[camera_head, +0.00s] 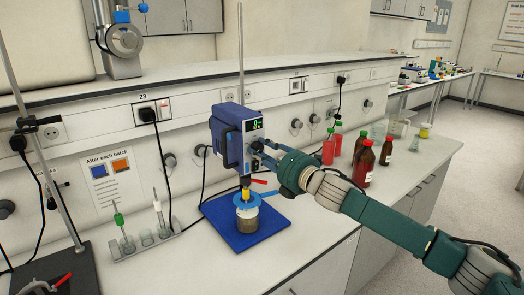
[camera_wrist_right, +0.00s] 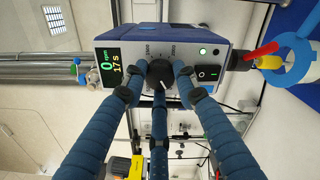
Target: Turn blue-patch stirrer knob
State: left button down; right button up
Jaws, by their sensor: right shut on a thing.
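The overhead stirrer (camera_head: 226,140) is blue with a light front and a lit green display, mounted on an upright rod above a blue mat (camera_head: 228,238). Its black knob (camera_wrist_right: 161,72) shows in the right wrist view, with a white mark at its lower right. My right gripper (camera_wrist_right: 160,80) is shut on the knob, its blue fingers around it; in the head view the gripper (camera_head: 266,153) reaches the stirrer's front from the right. The display (camera_wrist_right: 110,68) reads 0 rpm and 17 s. My left gripper is not in view.
A container (camera_head: 247,215) with a blue ring on top stands on the mat under the stirrer. Red and brown bottles (camera_head: 364,164) stand to the right near my right arm. The bench front right of the mat is clear.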

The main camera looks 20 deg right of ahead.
jog(key=shift+d, duration=0.15)
jog(key=o, duration=1.1)
jog(key=shift+o, duration=0.2)
jog(key=shift+s+d, duration=0.1)
jog(key=shift+s, duration=0.25)
jog(key=v, duration=1.1)
jog(key=shift+s+d, duration=0.1)
